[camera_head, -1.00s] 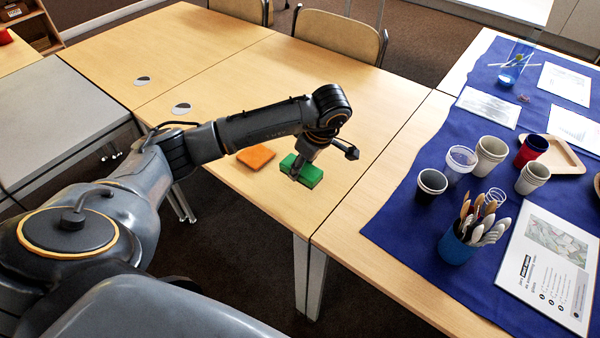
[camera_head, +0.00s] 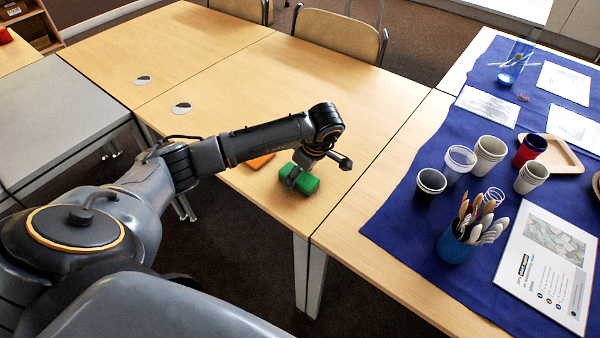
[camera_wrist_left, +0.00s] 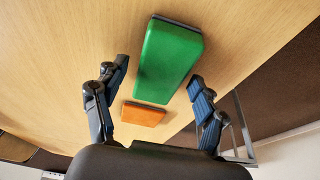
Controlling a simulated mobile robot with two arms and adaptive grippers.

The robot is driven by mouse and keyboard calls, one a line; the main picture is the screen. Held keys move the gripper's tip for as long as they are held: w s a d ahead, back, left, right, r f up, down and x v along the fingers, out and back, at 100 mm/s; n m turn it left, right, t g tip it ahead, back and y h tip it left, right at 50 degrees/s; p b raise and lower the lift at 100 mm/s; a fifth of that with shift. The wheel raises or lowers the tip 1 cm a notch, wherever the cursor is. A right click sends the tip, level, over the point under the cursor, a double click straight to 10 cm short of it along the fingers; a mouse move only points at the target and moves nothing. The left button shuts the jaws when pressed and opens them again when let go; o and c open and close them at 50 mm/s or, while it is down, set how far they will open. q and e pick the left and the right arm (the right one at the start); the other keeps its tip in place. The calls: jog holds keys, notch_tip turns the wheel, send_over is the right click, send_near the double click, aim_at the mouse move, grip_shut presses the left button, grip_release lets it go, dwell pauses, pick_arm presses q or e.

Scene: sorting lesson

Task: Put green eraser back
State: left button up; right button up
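The green eraser (camera_head: 308,184) is a block at the front edge area of the middle wooden table. In the left wrist view the green eraser (camera_wrist_left: 168,60) lies lengthwise between the fingers, with a dark layer along its far end. My left gripper (camera_head: 291,177) is at the eraser's left part in the head view. In the left wrist view my left gripper (camera_wrist_left: 158,75) has its fingers spread. A gap shows on the left of the eraser; the right fingertip is close to its side, contact unclear. My right gripper is not in view.
An orange block (camera_head: 262,161) lies behind my left arm, partly hidden; it also shows in the left wrist view (camera_wrist_left: 143,114). A blue cloth (camera_head: 400,226) on the right table holds cups, a utensil holder (camera_head: 454,247) and papers. The table behind the eraser is clear.

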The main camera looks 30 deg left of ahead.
pick_arm(q)
jog(key=shift+r, duration=0.45)
jog(key=v, duration=1.1)
jog(key=shift+d+b, duration=0.2)
jog(key=shift+b, duration=0.2)
jog(key=shift+r, duration=0.1)
